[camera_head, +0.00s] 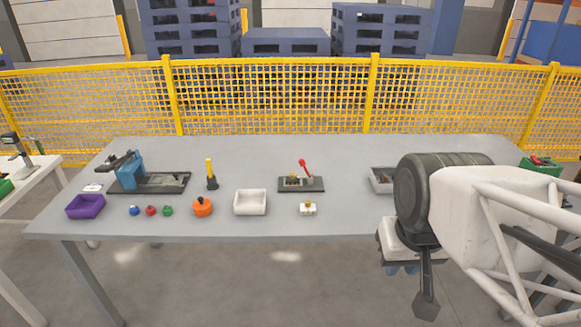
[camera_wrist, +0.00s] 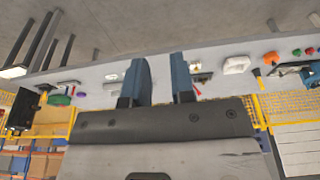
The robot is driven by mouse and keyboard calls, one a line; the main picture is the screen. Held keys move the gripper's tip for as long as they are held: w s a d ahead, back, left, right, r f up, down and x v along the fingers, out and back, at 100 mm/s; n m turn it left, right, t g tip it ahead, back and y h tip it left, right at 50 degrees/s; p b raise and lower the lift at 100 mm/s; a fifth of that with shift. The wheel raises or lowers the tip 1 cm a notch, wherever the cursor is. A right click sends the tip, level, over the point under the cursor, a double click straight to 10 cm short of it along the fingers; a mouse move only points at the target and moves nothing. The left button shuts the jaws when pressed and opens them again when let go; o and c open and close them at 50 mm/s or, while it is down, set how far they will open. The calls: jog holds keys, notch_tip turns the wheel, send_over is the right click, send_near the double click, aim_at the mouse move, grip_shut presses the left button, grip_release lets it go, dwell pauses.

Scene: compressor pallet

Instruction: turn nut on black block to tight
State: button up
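A black block (camera_head: 316,189), a low dark plate, lies on the middle of the table with a brass-coloured part (camera_head: 293,180) and a red-handled lever (camera_head: 303,167) on it. The brass part may be the nut; it is too small to tell. In the wrist view, the red lever (camera_wrist: 196,89) shows just right of the fingers. My gripper (camera_head: 402,267) is at the right, off the table's front edge and well away from the block. In the wrist view, my gripper (camera_wrist: 158,62) has two blue fingers apart with nothing between them.
A small white block with a yellow top (camera_head: 307,210) stands in front of the black block. A white bin (camera_head: 250,202) is to its left and a grey bin (camera_head: 381,181) to its right. A blue clamp device (camera_head: 130,168) is at far left. A yellow fence (camera_head: 270,95) stands behind the table.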

jog(key=o, duration=0.4)
jog(key=shift+w+r, duration=0.3)
jog(key=shift+w, duration=0.25)
jog(key=w+a+r+n+g, duration=0.1)
jog(key=w+r, duration=0.1)
jog(key=w, duration=0.6)
jog(key=w+a+r+n+g, duration=0.1)
jog(key=w+r, duration=0.2)
jog(key=w, duration=0.6)
jog(key=n+g+h, duration=0.3)
jog(key=n+g, duration=0.1)
jog(key=n, duration=0.3)
send_over(292, 174)
jog(key=w+a, duration=0.2)
jog(key=w, duration=0.1)
notch_tip(292, 174, down, 26)
jog(key=shift+s+a+r, duration=0.15)
jog(key=shift+r, duration=0.1)
jog(key=shift+f, duration=0.1)
jog(key=shift+x, duration=3.75)
